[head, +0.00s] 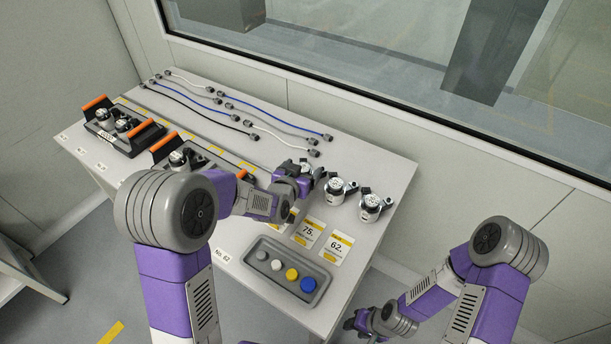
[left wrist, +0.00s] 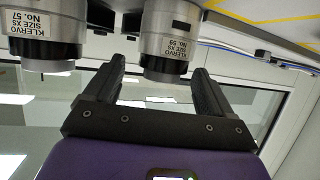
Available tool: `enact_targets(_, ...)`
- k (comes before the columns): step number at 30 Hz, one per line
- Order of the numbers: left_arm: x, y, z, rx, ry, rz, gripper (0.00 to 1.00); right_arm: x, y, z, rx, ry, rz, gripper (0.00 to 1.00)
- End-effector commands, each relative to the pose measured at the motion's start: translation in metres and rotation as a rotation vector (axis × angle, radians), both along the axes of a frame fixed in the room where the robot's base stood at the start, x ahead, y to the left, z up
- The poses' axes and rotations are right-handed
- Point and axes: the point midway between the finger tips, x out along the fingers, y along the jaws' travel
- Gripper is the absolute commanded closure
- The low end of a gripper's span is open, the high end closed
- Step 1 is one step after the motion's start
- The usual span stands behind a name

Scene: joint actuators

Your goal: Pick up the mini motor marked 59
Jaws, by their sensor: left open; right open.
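In the left wrist view, which looks upside down, the mini motor marked No. 59 (left wrist: 170,45) is a silver cylinder with a label. It stands between the two fingers of my open left gripper (left wrist: 158,88), with its lower part beyond the fingertips; contact cannot be told. A like motor marked No. 57 (left wrist: 45,40) is at the left of that view, outside the fingers. In the head view my left gripper (head: 304,180) is at the left end of a row of motors, partly hiding the nearest one. My right gripper (head: 362,322) is low at the right, off the table, open and empty.
Two more motors (head: 337,191) (head: 371,207) stand to the right on the table (head: 385,165). Several cables (head: 200,95) lie at the back. Black holders with orange handles (head: 120,128) are at left. A grey button tray (head: 262,278) and yellow-white cards (head: 336,248) are in front.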

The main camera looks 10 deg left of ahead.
Motion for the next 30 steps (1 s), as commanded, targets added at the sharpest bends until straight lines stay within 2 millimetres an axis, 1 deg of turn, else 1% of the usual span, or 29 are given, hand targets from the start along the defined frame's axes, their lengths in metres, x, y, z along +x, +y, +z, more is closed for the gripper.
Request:
enact_targets(1, 0.008, 0.0, -0.008, 0.001, 0.0, 0.001, 0.16, 0.0, 0.0, -0.006, 0.0, 0.0, 0.0, 0.57)
enact_targets(6, 0.025, -0.003, -0.013, 0.001, 0.001, 0.001, 0.16, 0.0, 0.0, -0.01, 0.0, -0.001, 0.0, 0.57)
enact_targets(9, 0.028, -0.004, -0.014, -0.001, 0.001, 0.0, 0.16, 0.0, 0.0, -0.01, 0.0, -0.001, 0.0, 0.57)
enact_targets(14, 0.028, -0.004, -0.013, -0.001, 0.001, 0.0, 0.16, 0.0, 0.0, -0.009, 0.0, -0.001, 0.0, 0.57)
enact_targets(15, 0.028, -0.004, -0.013, -0.001, 0.001, 0.0, 0.18, 0.0, 0.0, -0.009, 0.0, -0.001, 0.0, 0.57)
enact_targets(26, 0.028, -0.003, -0.013, -0.001, 0.001, 0.0, 0.73, 0.0, 0.0, -0.01, 0.0, -0.001, 0.0, 0.57)
enact_targets(27, 0.028, -0.003, -0.013, -0.001, 0.001, 0.0, 0.79, 0.0, 0.0, -0.01, 0.0, -0.001, 0.0, 0.57)
enact_targets(29, 0.027, -0.003, -0.013, -0.001, 0.001, 0.0, 0.88, 0.0, 0.0, -0.01, 0.0, -0.001, 0.0, 0.57)
enact_targets(30, 0.028, -0.004, -0.012, -0.001, -0.003, 0.0, 0.91, 0.0, 0.0, -0.01, 0.0, -0.001, 0.0, 0.57)
